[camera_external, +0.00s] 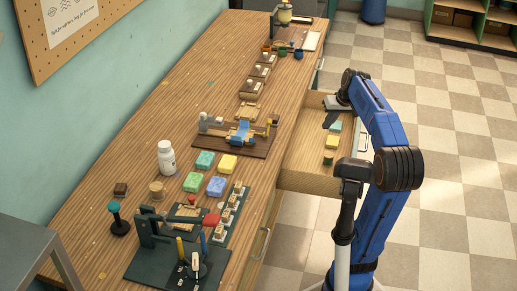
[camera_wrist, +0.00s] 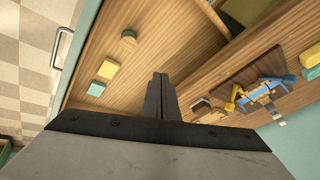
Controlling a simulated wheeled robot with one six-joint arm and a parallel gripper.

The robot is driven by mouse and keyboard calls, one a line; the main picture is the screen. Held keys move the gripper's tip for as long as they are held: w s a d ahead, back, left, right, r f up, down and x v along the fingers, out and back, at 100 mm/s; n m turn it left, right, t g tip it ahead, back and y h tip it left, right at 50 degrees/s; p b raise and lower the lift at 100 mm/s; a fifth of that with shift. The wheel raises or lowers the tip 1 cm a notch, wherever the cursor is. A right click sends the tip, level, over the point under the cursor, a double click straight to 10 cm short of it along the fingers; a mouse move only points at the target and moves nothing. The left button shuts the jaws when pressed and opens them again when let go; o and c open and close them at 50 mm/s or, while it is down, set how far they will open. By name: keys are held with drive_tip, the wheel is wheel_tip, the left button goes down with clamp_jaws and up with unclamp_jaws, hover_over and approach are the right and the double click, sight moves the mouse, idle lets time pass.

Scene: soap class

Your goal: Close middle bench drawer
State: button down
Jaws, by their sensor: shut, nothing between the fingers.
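The middle bench drawer (camera_external: 306,181) stands pulled out from the long wooden bench (camera_external: 102,206) on its right side. Inside it are a teal soap bar (camera_external: 335,127), a yellow soap bar (camera_external: 331,142) and a small round green-topped item (camera_external: 328,158). In the wrist view the drawer floor (camera_wrist: 145,65) and the drawer's metal handle (camera_wrist: 60,47) show at the left. My gripper (camera_external: 329,122) is over the drawer's far end, with its fingers pointing down; in the wrist view its fingers (camera_wrist: 161,80) are together and empty. Whether it touches the drawer I cannot tell.
The benchtop holds a wooden jig with blue parts (camera_external: 238,133), a white bottle (camera_external: 166,158), several coloured soap bars (camera_external: 216,187) and a dark press (camera_external: 180,245). Another drawer handle (camera_external: 264,243) is on the bench side nearer the camera. Tiled floor (camera_external: 440,140) is open at the right.

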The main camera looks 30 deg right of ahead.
drive_tip(key=w+d+f+m+t, duration=0.1)
drive_tip(key=w+d, duration=0.3)
drive_tip(key=d, duration=0.7)
drive_tip(key=w+d+f+m, duration=0.15)
drive_tip(key=w+d, duration=0.25)
drive_tip(key=d, duration=0.8)
drive_tip(key=s+d+f+m+t, duration=0.1)
drive_tip(key=d, duration=0.8)
drive_tip(key=s+d+f+m+t, duration=0.1)
drive_tip(key=d+f, duration=0.1)
drive_tip(key=d, duration=0.6)
drive_tip(key=a+x, duration=0.1)
drive_tip(key=x, duration=1.4)
drive_tip(key=shift+s+a+f, duration=0.2)
drive_tip(key=shift+f, duration=0.2)
